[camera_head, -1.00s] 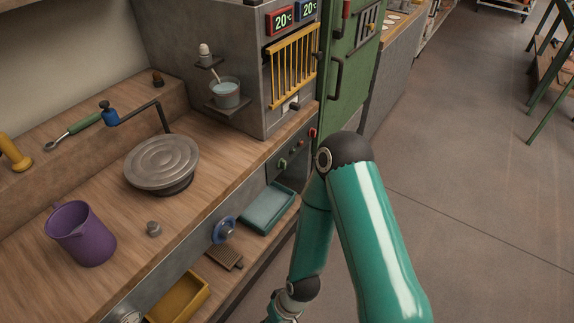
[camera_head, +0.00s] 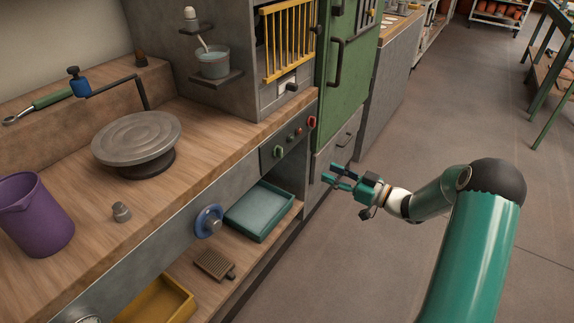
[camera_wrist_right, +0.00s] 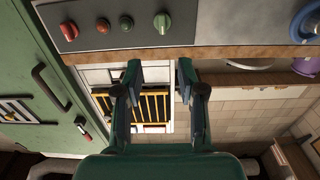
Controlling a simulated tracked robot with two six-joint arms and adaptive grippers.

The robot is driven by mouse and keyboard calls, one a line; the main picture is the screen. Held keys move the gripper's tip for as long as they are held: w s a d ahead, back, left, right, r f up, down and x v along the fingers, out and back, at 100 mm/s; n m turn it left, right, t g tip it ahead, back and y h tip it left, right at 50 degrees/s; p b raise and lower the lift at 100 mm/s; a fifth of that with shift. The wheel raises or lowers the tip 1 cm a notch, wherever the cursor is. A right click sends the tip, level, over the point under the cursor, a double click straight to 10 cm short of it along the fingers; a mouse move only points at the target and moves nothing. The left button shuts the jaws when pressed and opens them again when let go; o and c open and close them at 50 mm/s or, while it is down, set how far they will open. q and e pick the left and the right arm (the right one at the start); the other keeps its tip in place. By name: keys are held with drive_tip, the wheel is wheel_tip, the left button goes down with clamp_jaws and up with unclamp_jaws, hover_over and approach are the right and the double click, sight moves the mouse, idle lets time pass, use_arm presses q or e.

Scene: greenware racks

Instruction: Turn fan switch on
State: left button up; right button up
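The grey control panel (camera_head: 286,141) under the worktop's front edge carries a green knob (camera_head: 277,151) and a red one (camera_head: 312,122), with smaller ones between. In the right wrist view the red knob (camera_wrist_right: 69,31) and green knob (camera_wrist_right: 162,22) are at the top. A small pale switch plate (camera_head: 288,87) is below the yellow grille (camera_head: 290,42). No readable label shows which control is the fan switch. My right gripper (camera_head: 335,175) is open and empty, out in front of the cabinet, right of the panel and apart from it. My left gripper is out of view.
The green door (camera_head: 350,75) with its dark handle stands right of the grille. A teal tray (camera_head: 260,211) lies on the lower shelf, and a blue handwheel (camera_head: 208,221) juts from the front. The floor around my right arm is clear.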

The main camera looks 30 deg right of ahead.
approach(282, 152)
drive_tip(key=x, duration=0.9)
drive_tip(key=shift+w+f, duration=0.1)
